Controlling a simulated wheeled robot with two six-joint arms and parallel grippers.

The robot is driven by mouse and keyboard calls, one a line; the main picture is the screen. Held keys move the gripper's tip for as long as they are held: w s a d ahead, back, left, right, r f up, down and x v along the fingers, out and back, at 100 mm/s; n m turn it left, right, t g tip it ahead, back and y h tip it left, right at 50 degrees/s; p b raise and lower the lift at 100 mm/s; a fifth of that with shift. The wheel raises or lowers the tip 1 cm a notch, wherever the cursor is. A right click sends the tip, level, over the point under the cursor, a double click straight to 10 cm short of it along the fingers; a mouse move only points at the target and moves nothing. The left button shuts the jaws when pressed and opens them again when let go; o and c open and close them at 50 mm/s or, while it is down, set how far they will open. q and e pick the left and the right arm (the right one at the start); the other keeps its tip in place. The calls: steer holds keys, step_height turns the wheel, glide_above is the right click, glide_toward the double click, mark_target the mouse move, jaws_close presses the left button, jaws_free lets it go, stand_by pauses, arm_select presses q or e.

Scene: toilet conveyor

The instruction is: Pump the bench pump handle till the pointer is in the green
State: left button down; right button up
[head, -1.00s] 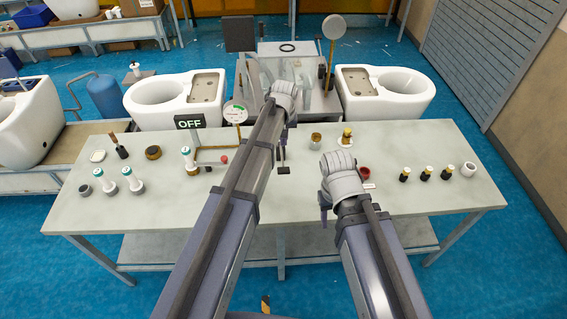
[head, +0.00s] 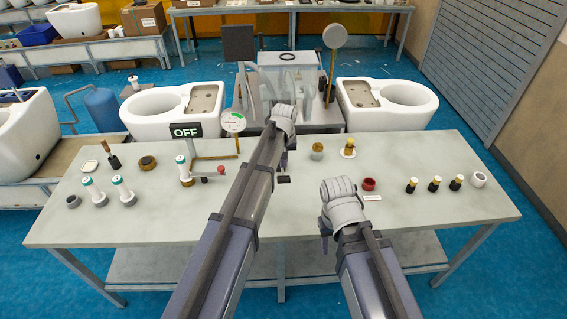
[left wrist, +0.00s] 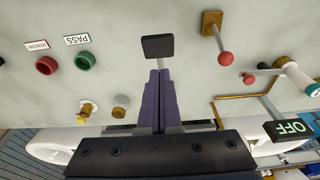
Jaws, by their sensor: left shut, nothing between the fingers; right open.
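A black block (left wrist: 157,47) on a short grey stem, possibly the pump handle, lies just beyond my left fingertips in the left wrist view; in the head view the block (head: 284,179) shows beside my left arm. My left gripper (left wrist: 159,72) is shut and empty, its tips close to the stem; contact cannot be told. A round white gauge (head: 233,121) with a green band stands on a brass pipe left of my left arm. Its pointer is too small to read. My right gripper (head: 323,232) is open over the bench front, its fingers mostly hidden.
An OFF sign (head: 186,131) stands left of the gauge. A red knob (head: 221,169) sticks out below it; another red knob (left wrist: 226,58) has a brass base. Red (left wrist: 47,65) and green (left wrist: 82,61) rings lie on the bench (head: 430,207).

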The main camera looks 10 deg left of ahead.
mark_target(283, 178)
arm_select(q)
steer(key=shift+s+d+f+b, duration=0.1)
steer(key=shift+s+f+b, duration=0.1)
steer(key=shift+f+b, duration=0.45)
steer(key=shift+s+a+f+b, duration=0.1)
steer(key=shift+s+f+b, duration=0.1)
steer(key=shift+f+b, duration=0.45)
steer(key=shift+s+d+f+b, duration=0.1)
steer(key=shift+s+f+b, duration=0.2)
steer(key=shift+f, duration=0.6)
steer(key=shift+w, duration=0.1)
